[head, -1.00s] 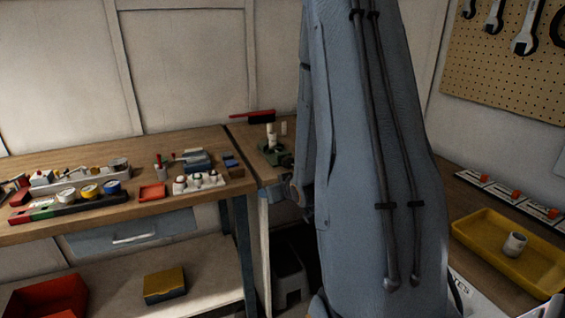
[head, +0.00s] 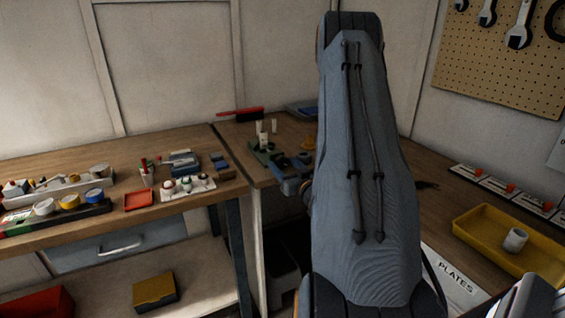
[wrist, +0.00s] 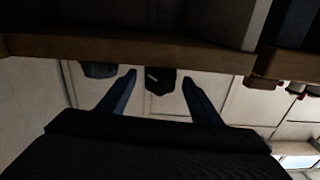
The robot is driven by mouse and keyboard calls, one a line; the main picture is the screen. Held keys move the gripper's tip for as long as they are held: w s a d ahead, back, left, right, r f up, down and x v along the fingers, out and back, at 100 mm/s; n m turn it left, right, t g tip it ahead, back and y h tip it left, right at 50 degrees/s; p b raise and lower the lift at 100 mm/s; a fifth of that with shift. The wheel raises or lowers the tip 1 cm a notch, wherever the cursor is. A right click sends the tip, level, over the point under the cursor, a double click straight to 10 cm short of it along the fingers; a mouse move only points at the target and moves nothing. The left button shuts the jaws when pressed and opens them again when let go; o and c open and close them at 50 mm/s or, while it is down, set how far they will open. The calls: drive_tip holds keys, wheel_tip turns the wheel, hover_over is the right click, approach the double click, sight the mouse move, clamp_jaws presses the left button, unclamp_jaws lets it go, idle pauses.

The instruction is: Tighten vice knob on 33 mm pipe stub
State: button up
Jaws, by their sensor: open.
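A small green vice (head: 262,152) stands on the corner bench in the head view. A short white pipe stub (head: 263,139) stands upright in or just by it. The vice knob cannot be picked out at this size. My gripper (wrist: 158,86) shows in the wrist view with its two blue fingers apart and nothing held between them. A dark block-like shape (wrist: 160,80) appears beyond the fingertips, below a wooden edge; I cannot tell what it is.
A red-handled tool (head: 240,112) lies behind the vice. The left bench holds a red tray (head: 139,201) and several small parts. A yellow tray (head: 480,226) with a grey-white cup-like piece (head: 515,239) sits on the right bench. A pegboard (head: 495,65) with wrenches hangs at the right.

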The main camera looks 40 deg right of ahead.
drive_tip(key=shift+x, duration=0.8)
drive_tip(key=c, duration=1.1)
drive_tip(key=shift+o, duration=0.2)
drive_tip(key=shift+m, duration=2.4)
drive_tip(key=o, duration=1.1)
drive_tip(key=shift+c, duration=0.2)
drive_tip(key=shift+s+a+f, duration=0.1)
drive_tip(key=shift+s+f, duration=0.05)
